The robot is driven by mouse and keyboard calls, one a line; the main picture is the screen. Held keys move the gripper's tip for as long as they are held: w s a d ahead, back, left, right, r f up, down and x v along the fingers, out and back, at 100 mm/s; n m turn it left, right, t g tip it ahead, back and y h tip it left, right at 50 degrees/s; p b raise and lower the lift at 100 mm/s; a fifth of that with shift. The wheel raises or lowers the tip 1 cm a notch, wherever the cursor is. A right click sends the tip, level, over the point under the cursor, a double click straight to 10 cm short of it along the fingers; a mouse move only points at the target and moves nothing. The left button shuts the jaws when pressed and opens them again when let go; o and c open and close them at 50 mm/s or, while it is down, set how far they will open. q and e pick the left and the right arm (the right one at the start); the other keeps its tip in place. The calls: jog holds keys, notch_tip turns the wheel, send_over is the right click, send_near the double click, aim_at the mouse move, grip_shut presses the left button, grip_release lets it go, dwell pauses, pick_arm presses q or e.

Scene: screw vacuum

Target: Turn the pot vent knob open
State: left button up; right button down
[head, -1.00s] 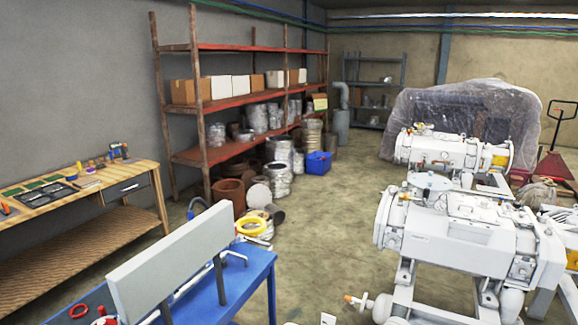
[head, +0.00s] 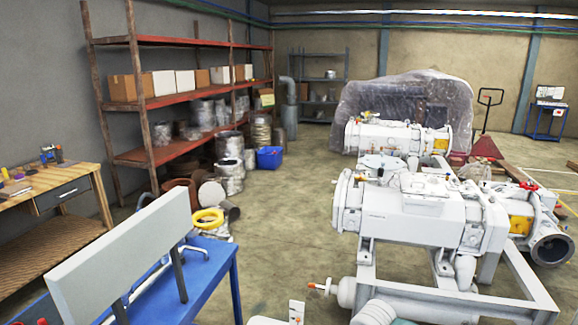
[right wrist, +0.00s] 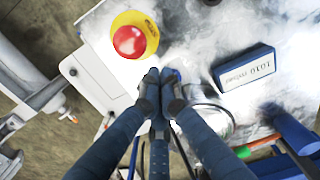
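A white pump assembly (head: 415,212) stands at the right in the head view. At its lower front is a white rounded part (head: 347,293), perhaps the pot, with a small orange-tipped knob (head: 327,287) on a thin stem to its left. I cannot tell for sure that this is the vent knob. In the right wrist view my right gripper (right wrist: 160,76) has its two dark fingertips together, with nothing visible between them. A small orange tip (right wrist: 70,116) shows at the left there. My left gripper is not in view.
A blue table (head: 205,285) with a grey upright panel (head: 140,255) stands at the lower left. A wooden workbench (head: 60,195) and a red shelf rack (head: 180,95) line the left wall. Open floor (head: 290,215) lies between the table and the pump.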

jog(key=shift+f, duration=0.9)
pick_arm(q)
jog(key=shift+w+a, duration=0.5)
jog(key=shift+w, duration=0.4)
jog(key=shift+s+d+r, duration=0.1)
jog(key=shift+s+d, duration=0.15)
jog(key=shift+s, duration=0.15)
pick_arm(e)
jog(key=shift+a, duration=0.15)
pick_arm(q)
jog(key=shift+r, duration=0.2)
pick_arm(e)
jog(key=shift+a, duration=0.4)
pick_arm(q)
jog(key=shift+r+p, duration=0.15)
jog(key=shift+p, duration=0.2)
